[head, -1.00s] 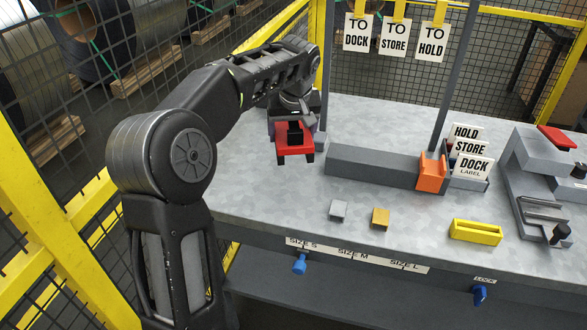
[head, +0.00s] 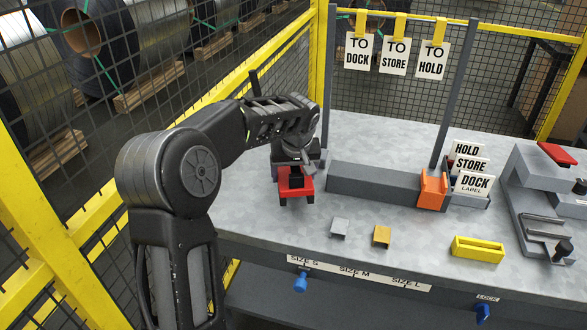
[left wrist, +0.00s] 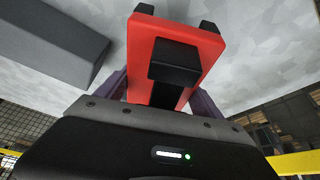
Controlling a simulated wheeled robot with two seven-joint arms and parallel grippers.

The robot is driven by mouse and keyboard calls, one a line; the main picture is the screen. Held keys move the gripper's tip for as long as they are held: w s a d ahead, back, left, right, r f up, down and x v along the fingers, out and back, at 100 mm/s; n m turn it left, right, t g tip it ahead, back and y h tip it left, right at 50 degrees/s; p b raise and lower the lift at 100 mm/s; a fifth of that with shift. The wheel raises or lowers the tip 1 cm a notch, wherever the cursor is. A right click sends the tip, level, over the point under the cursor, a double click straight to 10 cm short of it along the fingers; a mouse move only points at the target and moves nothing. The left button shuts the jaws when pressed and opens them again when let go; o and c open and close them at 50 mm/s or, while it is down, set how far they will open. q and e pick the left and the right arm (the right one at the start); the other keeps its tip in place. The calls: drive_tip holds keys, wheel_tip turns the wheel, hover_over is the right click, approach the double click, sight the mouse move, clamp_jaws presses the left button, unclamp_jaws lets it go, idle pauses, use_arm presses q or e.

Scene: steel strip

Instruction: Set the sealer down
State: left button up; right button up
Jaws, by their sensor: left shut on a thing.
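The sealer (head: 296,188) is a red body with black feet and a black block on top. It is at the left part of the grey steel bench top, left of the long grey bar. My left gripper (head: 294,168) is shut on it from above. In the left wrist view the sealer (left wrist: 142,55) fills the centre, between the fingers, with bench surface beyond its feet. I cannot tell whether its feet touch the bench. The hand hides its rear part in the head view. My right gripper is not in view.
A long grey bar (head: 372,184) lies right of the sealer, with an orange piece (head: 432,189) at its end. Bench between sealer and front edge is clear.

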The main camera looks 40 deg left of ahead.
sight(296, 170)
use_arm(q)
drive_tip(key=shift+f, duration=1.05)
drive_tip(key=shift+f, duration=0.15)
drive_tip(key=o, duration=2.1)
drive_tip(key=shift+f, duration=0.1)
drive_tip(key=v, duration=1.2)
drive_tip(key=shift+b, duration=0.35)
